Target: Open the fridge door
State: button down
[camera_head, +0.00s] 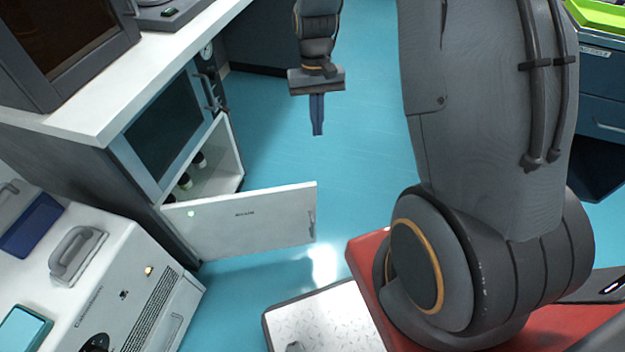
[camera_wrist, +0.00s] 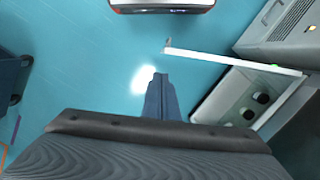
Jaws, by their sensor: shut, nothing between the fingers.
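The fridge door (camera_head: 240,220) is a white panel standing wide open, swung out from the low cabinet under the counter. Its handle (camera_head: 310,222) is near the free edge. The fridge interior (camera_head: 215,176) is exposed, with a few dark-capped bottles (camera_head: 184,181) inside. In the wrist view the door (camera_wrist: 235,58) shows edge-on at upper right, with the bottles (camera_wrist: 262,97) below it. My gripper (camera_head: 317,130) is shut and empty, pointing down above the floor, beyond the door and apart from it. Its closed fingers also show in the wrist view (camera_wrist: 160,82).
A white instrument (camera_head: 130,290) stands at lower left. Blue drawers (camera_head: 600,95) stand at right. The blue floor (camera_head: 290,150) around my gripper is clear.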

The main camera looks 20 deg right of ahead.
jog(key=w+a+f, duration=0.1)
jog(key=w+f, duration=0.3)
jog(key=f, duration=0.6)
jog(key=s+a+f, duration=0.1)
jog(key=s+f, duration=0.5)
jog(key=f, duration=0.3)
jog(key=shift+s+f+g, duration=0.2)
jog(key=shift+s+g, duration=0.05)
jog(key=shift+g, duration=0.15)
